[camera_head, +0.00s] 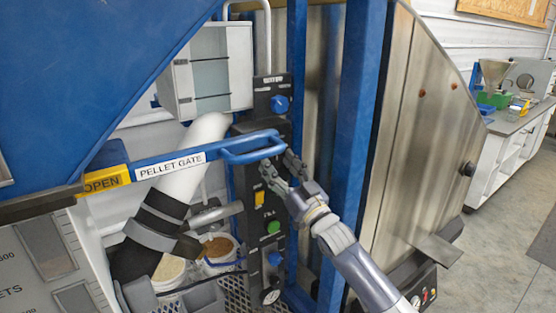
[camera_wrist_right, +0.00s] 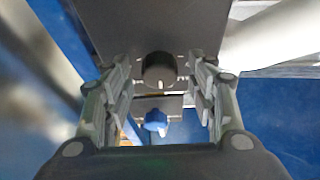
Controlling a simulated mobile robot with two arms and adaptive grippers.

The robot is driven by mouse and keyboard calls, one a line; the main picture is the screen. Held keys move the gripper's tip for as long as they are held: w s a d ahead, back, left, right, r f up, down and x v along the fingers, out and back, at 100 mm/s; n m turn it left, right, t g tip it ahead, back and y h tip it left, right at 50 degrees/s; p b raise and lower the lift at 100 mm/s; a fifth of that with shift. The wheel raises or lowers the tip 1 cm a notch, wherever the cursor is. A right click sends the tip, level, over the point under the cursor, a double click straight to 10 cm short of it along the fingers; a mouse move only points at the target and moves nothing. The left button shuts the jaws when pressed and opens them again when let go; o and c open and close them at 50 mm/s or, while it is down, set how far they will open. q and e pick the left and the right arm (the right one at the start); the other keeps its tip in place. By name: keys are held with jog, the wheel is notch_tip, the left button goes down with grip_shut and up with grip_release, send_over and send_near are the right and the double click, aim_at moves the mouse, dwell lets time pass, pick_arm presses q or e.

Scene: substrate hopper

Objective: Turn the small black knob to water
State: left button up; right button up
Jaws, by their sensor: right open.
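The small black knob (camera_wrist_right: 159,70) shows in the wrist view on a dark panel, with light marks beside it. It is ahead of my right gripper (camera_wrist_right: 160,92), between the lines of its two open fingers, and no finger visibly touches it. In the head view my right gripper (camera_head: 281,170) is in front of the black control panel (camera_head: 262,125). I cannot make out the black knob there; the gripper and the blue handle cover that part. My left gripper is not in view.
The blue pellet gate handle (camera_head: 220,154) crosses close to my right gripper. The panel also carries a blue knob (camera_head: 280,104), a yellow switch (camera_head: 259,197), a green button (camera_head: 273,227) and a lower blue knob (camera_head: 274,258). A blue post (camera_head: 352,130) stands to the right.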

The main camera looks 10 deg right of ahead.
jog(key=shift+w+a+r, duration=0.1)
jog(key=shift+w+r, duration=0.05)
jog(key=shift+w, duration=0.2)
jog(key=c, duration=1.1)
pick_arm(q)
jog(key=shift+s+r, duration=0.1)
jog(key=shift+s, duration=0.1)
pick_arm(e)
jog(key=shift+o, duration=0.2)
